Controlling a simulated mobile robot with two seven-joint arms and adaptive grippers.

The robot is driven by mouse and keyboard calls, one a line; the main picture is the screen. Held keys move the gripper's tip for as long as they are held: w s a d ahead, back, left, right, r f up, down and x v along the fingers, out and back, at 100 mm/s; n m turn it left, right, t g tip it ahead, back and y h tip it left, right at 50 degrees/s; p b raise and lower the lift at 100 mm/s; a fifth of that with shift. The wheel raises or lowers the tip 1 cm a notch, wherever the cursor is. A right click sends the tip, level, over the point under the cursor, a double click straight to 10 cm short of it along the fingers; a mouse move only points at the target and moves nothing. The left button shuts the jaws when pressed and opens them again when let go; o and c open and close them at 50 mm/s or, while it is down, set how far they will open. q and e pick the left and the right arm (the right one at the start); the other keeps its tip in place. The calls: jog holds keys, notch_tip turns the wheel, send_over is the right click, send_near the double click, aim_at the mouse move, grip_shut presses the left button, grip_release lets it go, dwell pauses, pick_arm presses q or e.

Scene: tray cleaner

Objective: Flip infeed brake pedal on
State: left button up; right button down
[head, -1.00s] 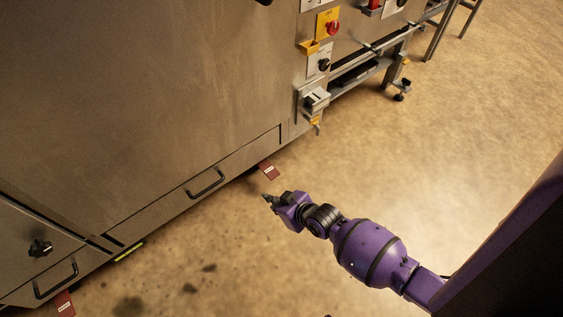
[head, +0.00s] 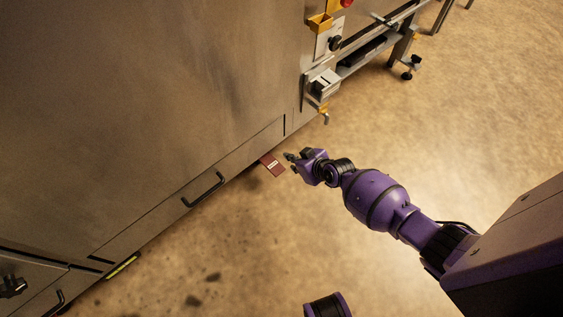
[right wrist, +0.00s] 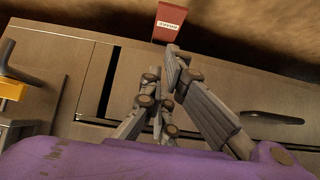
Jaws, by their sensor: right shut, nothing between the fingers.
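A red pedal (head: 272,165) with a small white label sticks out low from under the machine's lower edge, just above the floor. It also shows in the right wrist view (right wrist: 169,22), beyond my fingertips. The label is too small to read, and I cannot tell whether the pedal is up or pressed. My right gripper (head: 290,161) is shut and empty, just right of the pedal in the head view and close to it. Its fingers (right wrist: 168,66) point toward the pedal in the right wrist view, seemingly apart from it. My left gripper is not in view.
The steel machine (head: 150,110) fills the left side, with a drawer handle (head: 203,190) left of the pedal. A switch box (head: 322,86) and a yellow bracket (head: 319,23) stick out above right. The brown floor (head: 480,130) on the right is open.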

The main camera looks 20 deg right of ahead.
jog(key=b, duration=0.6)
send_over(280, 169)
notch_tip(280, 169, down, 8)
jog(key=shift+r, duration=0.1)
notch_tip(280, 169, down, 2)
jog(key=shift+f+b, duration=0.2)
jog(key=shift+b, duration=0.35)
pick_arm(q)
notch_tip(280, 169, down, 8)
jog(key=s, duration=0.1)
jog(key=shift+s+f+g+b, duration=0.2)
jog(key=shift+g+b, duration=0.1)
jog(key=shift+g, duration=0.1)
pick_arm(e)
jog(key=shift+f, duration=0.45)
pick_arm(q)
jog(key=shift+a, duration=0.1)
